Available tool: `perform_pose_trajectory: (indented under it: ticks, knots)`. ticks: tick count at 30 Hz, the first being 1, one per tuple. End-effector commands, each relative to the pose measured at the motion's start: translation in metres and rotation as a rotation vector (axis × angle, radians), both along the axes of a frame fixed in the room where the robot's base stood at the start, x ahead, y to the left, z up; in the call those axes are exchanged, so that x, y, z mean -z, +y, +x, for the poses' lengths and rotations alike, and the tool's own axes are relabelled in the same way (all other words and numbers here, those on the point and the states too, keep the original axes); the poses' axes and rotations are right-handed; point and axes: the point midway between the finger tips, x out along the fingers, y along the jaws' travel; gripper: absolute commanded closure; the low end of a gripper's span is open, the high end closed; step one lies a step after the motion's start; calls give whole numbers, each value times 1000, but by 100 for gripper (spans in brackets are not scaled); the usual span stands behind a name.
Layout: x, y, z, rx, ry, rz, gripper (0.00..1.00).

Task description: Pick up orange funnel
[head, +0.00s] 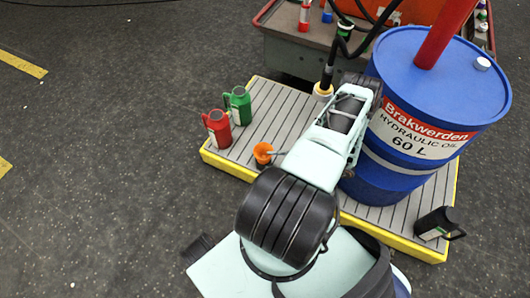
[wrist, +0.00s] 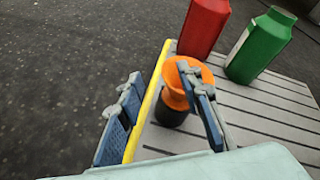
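The orange funnel (head: 263,152) is near the front left part of the slatted pallet, left of my arm. In the wrist view the orange funnel (wrist: 172,84) has its wide mouth up and a dark part below it; I cannot tell if that is its own base or another object. My gripper (wrist: 160,73) is open, with two blue-grey fingers spread. The right finger overlaps the funnel in the picture and hides part of it. The left finger is left of the pallet's yellow edge. No grip on the funnel shows. I cannot make out the fingertips in the head view.
A red jug (head: 217,128) and a green jug (head: 238,105) stand behind the funnel on the pallet (head: 285,97). A large blue oil drum (head: 400,175) stands to the right. A black jug (head: 436,222) is at the right corner. The floor at left is clear.

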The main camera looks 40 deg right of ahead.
Motion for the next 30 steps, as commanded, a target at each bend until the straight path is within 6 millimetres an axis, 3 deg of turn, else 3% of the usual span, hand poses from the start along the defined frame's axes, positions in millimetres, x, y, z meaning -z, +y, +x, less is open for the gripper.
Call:
perform_pose_trajectory:
  ticks: [6, 21, 30]
  knots:
    - [11, -7, -2, 87, -41, 7, 67]
    - [29, 18, 52, 86, -40, 5, 67]
    - [30, 21, 59, 88, -40, 4, 67]
